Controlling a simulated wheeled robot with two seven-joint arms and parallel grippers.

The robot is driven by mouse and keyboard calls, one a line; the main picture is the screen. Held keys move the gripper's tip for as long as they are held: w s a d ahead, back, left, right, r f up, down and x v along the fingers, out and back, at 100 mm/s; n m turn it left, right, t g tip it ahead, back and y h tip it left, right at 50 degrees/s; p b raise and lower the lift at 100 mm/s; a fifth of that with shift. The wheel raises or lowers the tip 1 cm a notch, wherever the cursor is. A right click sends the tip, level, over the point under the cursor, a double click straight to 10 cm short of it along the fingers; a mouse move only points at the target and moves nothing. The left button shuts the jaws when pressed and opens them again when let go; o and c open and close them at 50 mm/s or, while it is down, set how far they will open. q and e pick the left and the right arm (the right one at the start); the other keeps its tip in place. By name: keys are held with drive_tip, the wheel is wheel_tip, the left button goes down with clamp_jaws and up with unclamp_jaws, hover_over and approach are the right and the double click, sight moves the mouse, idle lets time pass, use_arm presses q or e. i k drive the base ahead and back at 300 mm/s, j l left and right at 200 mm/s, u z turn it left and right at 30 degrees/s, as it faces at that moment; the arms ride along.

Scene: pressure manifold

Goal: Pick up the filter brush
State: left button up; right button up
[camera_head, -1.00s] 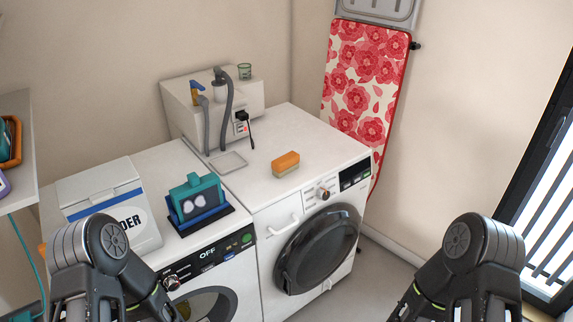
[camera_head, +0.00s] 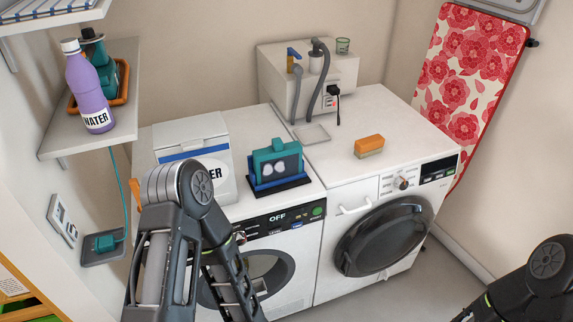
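An orange block with a paler tan underside (camera_head: 369,146) lies on top of the right-hand white machine; it looks like the filter brush. It lies flat, apart from other things, with nothing touching it. My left arm comes up in front of the left-hand machine, well to the left of the brush. My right arm shows only at the lower right corner. No part of my arms is near the brush.
A teal device on a dark stand (camera_head: 275,164) and a white powder box (camera_head: 196,150) stand on the left-hand machine (camera_head: 298,198). A grey unit with hoses (camera_head: 276,80) stands behind. A shelf (camera_head: 62,137) holds a purple water bottle (camera_head: 88,88). The right-hand machine's top (camera_head: 378,108) is mostly clear.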

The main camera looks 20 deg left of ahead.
sight(364, 148)
drive_tip(key=i+l+u, duration=0.15)
drive_tip(key=u, duration=0.2)
drive_tip(key=i+l+u, duration=0.45)
drive_tip(key=u, duration=0.2)
drive_tip(key=l, duration=0.1)
